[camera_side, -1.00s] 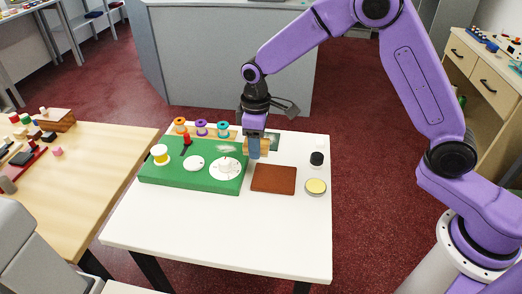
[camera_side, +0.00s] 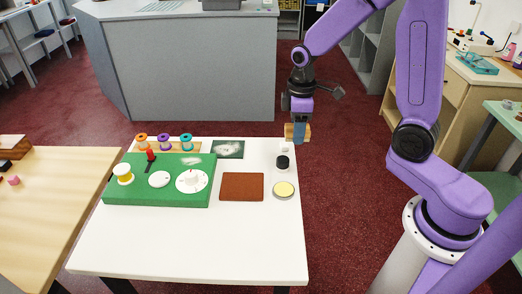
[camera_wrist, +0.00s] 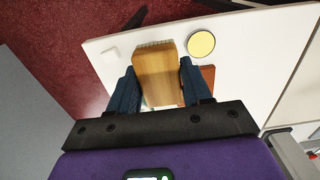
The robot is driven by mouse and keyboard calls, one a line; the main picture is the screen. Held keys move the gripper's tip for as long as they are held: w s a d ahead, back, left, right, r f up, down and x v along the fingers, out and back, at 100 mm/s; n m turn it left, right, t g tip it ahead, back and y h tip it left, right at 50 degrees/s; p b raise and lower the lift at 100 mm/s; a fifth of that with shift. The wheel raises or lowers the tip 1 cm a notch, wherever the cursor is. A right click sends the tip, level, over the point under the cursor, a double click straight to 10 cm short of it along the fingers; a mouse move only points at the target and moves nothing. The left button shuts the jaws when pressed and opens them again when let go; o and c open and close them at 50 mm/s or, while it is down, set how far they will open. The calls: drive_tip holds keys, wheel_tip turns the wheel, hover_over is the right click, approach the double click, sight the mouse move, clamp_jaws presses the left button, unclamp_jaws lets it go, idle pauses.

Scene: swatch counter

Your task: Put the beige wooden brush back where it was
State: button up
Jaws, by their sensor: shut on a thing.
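My gripper (camera_side: 299,138) is shut on the beige wooden brush (camera_side: 288,131) and holds it in the air around the back right corner of the white table (camera_side: 170,245). In the wrist view my gripper (camera_wrist: 158,88) has a blue finger on each side of the brush (camera_wrist: 156,75), whose wooden back faces the camera. A strip of pale bristles shows at its far end. The brush hides part of the table below it.
A black-and-white jar (camera_side: 282,162), a yellow-topped tin (camera_side: 283,190) and a brown pad (camera_side: 242,187) lie near the brush. A dark green picture card (camera_side: 228,149), a green board with dials (camera_side: 150,193) and several spools (camera_side: 164,142) stand further left. The table's front is clear.

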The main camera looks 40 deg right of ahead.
drive_tip(key=w+f, duration=0.4)
drive_tip(key=w, duration=0.5)
hover_over(261, 151)
drive_tip(key=f, duration=0.5)
drive_tip(key=shift+s, duration=0.35)
drive_tip(key=shift+w+f, duration=0.3)
drive_tip(key=shift+f, duration=1.65)
drive_tip(key=shift+f, duration=0.15)
drive_tip(key=o, duration=1)
